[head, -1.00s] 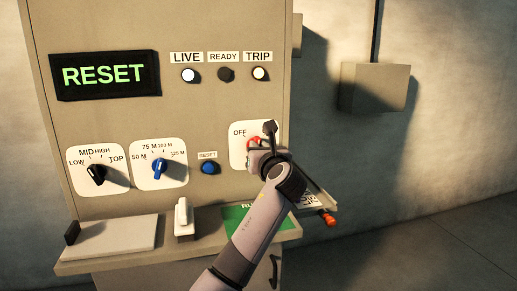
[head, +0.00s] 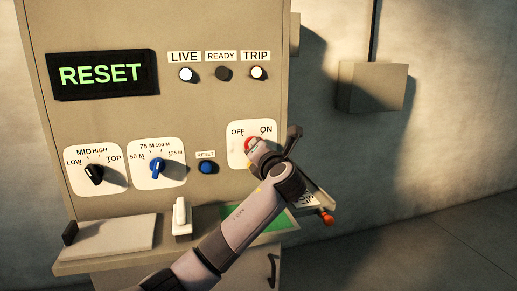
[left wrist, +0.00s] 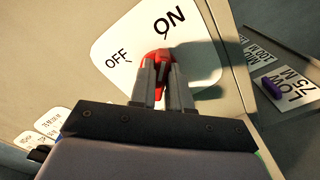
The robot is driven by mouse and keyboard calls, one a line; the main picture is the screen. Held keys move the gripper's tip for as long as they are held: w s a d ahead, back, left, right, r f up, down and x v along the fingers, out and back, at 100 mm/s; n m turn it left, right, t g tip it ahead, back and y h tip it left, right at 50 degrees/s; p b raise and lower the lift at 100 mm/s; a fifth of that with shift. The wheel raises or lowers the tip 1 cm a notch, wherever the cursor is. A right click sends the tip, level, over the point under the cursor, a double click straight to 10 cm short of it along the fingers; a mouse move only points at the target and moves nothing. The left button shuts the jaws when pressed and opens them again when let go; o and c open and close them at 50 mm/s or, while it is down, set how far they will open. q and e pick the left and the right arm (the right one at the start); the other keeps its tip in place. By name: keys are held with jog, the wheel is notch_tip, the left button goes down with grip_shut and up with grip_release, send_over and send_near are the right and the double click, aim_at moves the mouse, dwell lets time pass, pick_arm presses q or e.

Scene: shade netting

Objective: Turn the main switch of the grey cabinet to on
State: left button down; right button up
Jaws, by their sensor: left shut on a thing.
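The grey cabinet (head: 215,110) fills the middle of the head view. Its main switch is a red knob (head: 249,143) on a white plate (head: 238,158) marked OFF on the left and ON on the right. My left gripper (head: 256,148) is shut on the red knob. In the left wrist view both fingers (left wrist: 158,80) clasp the red knob (left wrist: 157,56), below and between the OFF and ON labels. The fingers hide much of the knob, so its exact angle is hard to tell. My right gripper is in neither view.
The display (head: 101,75) reads RESET. Two dials, a blue RESET button (head: 207,168) and three lamps sit on the panel. A ledge (head: 150,250) juts out below, with a white lever (head: 181,216). A box (head: 372,87) hangs on the wall at right.

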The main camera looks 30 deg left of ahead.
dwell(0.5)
pick_arm(q)
jog(key=c, duration=1.1)
grip_release()
jog(key=v, duration=0.7)
jog(key=shift+b, duration=0.4)
jog(key=shift+d+f, duration=0.1)
jog(key=shift+d, duration=0.05)
